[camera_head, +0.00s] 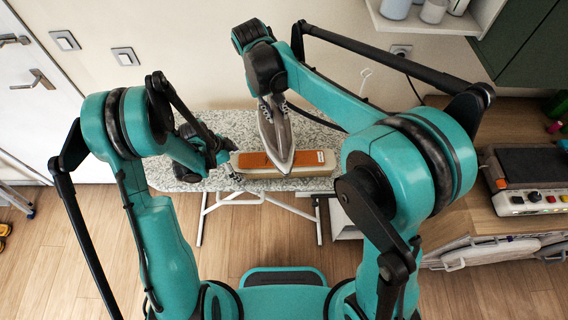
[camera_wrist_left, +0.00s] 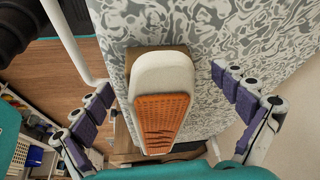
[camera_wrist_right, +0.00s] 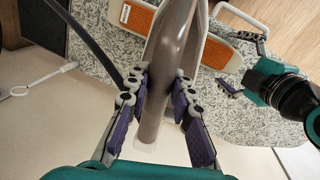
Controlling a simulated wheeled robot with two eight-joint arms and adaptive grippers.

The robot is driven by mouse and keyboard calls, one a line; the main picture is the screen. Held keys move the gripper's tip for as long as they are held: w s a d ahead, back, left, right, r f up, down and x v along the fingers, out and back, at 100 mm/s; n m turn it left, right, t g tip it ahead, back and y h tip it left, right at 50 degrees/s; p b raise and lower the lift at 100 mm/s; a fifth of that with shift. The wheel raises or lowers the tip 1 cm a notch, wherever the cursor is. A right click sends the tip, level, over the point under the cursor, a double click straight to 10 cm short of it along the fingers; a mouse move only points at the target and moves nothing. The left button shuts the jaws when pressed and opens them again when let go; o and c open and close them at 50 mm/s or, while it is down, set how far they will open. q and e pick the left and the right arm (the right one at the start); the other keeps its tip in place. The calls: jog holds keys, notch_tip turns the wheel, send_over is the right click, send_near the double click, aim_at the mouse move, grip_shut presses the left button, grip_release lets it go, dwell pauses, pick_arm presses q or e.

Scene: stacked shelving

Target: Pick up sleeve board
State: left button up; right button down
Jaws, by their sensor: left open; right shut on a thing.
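The sleeve board (camera_head: 252,172), pale with an orange textured pad on top, lies on the patterned ironing board (camera_head: 212,120). In the left wrist view the sleeve board (camera_wrist_left: 160,72) shows its rounded end between the spread fingers. My left gripper (camera_head: 230,160) is open at the sleeve board's left end. No finger contact is visible in the left wrist view (camera_wrist_left: 162,80). My right gripper (camera_head: 273,97) is shut on a grey iron (camera_head: 277,138), which hangs in front of the sleeve board's middle in the head view. The right wrist view shows the iron (camera_wrist_right: 176,50) between the fingers (camera_wrist_right: 160,88).
A cabinet (camera_head: 485,215) with a control box (camera_head: 528,201) stands at the right. A wall shelf (camera_head: 430,22) with white containers is at the upper right. A white cord-like hook (camera_wrist_right: 45,78) shows beside the ironing board. The wood floor (camera_head: 60,250) is open at the left.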

pick_arm(q)
jog(key=c, duration=1.8)
jog(key=shift+r, duration=1.85)
jog(key=s+a, duration=0.2)
jog(key=a, duration=0.3)
jog(key=s+a, duration=0.2)
jog(key=a, duration=0.4)
jog(key=s+a, duration=0.2)
jog(key=a, duration=0.4)
jog(key=shift+s+f, duration=0.1)
jog(key=shift+d, duration=0.2)
